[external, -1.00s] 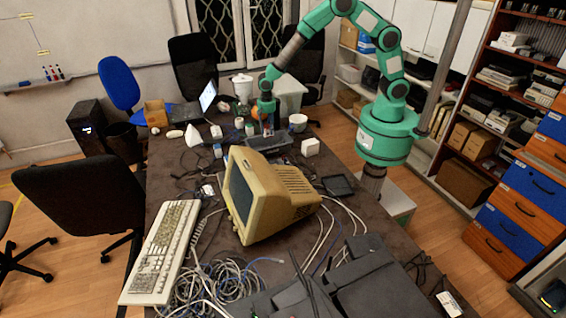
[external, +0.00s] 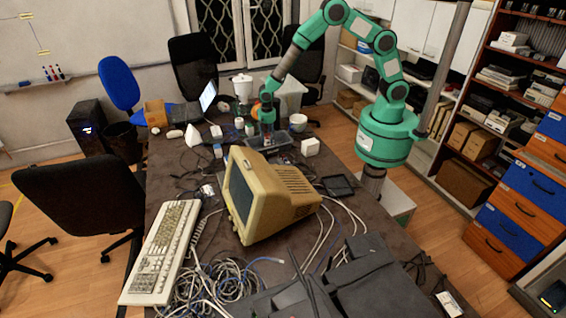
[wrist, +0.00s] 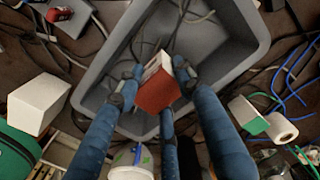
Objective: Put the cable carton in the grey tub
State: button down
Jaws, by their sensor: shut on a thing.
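The cable carton (wrist: 157,86) is a small red and white box, held between the blue fingers of my gripper (wrist: 150,92) in the wrist view. The grey tub (wrist: 240,72) lies under it, and its rim surrounds the carton in that view. I cannot tell whether the carton is below the rim. In the external view my gripper (external: 267,133) points down at the tub (external: 289,146) on the far part of the table. The carton is mostly hidden there by the fingers.
A white box (wrist: 38,103) stands left of the tub, and a white roll (wrist: 281,128) is to its right. Loose cables lie around the tub. A beige monitor (external: 270,195) stands nearer on the table. A white cup (external: 298,122) is behind the tub.

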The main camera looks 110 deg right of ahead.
aim_at(268, 143)
jog(key=shift+f+b, duration=0.35)
jog(key=shift+f, duration=1.5)
jog(key=shift+f, duration=0.1)
jog(key=c, duration=1.1)
grip_release()
notch_tip(268, 143, up, 12)
jog(key=shift+r+p, duration=0.1)
jog(key=shift+p, duration=0.9)
